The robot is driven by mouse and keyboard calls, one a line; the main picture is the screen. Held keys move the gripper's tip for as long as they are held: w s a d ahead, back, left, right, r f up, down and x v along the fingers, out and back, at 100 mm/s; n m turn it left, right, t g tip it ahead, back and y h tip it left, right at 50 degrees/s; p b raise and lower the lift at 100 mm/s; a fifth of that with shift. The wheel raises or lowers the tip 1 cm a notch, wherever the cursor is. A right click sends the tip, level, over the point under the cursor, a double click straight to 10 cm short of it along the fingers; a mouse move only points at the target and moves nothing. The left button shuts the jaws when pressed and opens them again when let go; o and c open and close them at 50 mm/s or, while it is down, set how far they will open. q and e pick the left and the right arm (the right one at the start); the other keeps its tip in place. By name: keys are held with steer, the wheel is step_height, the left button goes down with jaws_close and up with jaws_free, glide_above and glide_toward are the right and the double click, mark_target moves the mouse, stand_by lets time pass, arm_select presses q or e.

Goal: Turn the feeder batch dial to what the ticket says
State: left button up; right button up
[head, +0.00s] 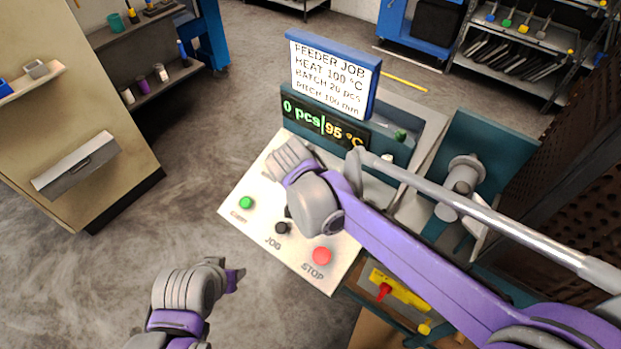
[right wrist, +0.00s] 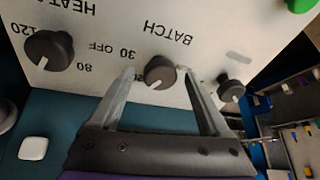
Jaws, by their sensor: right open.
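The ticket sign (head: 331,75) reads FEEDER JOB, HEAT 100 °C, BATCH 20 pcs, PITCH 100 mm. The display (head: 322,122) below it shows 0 pcs and 95 °C. In the right wrist view the black BATCH dial (right wrist: 160,72) has a white pointer aimed down and left; a scale mark beside it is partly hidden. My right gripper (right wrist: 157,75) is open, one finger on each side of this dial; contact is unclear. In the head view my right arm covers the dials. My left gripper (head: 236,278) hangs apart from the panel, at its lower left.
The HEAT dial (right wrist: 48,50) and a smaller black knob (right wrist: 231,88) flank the BATCH dial. The panel also has a green button (head: 246,203), a black JOG knob (head: 282,228) and a red STOP button (head: 322,256). Open floor lies left of the panel.

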steer(key=v, duration=1)
steer(key=shift+s+r+p, duration=0.2)
steer(key=shift+r+p, duration=0.15)
steer(key=shift+p, duration=0.05)
steer(key=shift+a, duration=0.1)
steer(key=s+d+f+n, duration=0.2)
steer(key=s+d+f, duration=0.4)
steer(key=s+d, duration=0.2)
steer(key=s+d+f+n+y, duration=0.1)
steer(key=s+d+f+n, duration=0.1)
steer(key=s+d+f, duration=0.4)
steer(key=s+d, duration=0.2)
steer(key=d, duration=0.3)
steer(key=shift+d+y, duration=0.3)
steer(key=shift+d, duration=0.05)
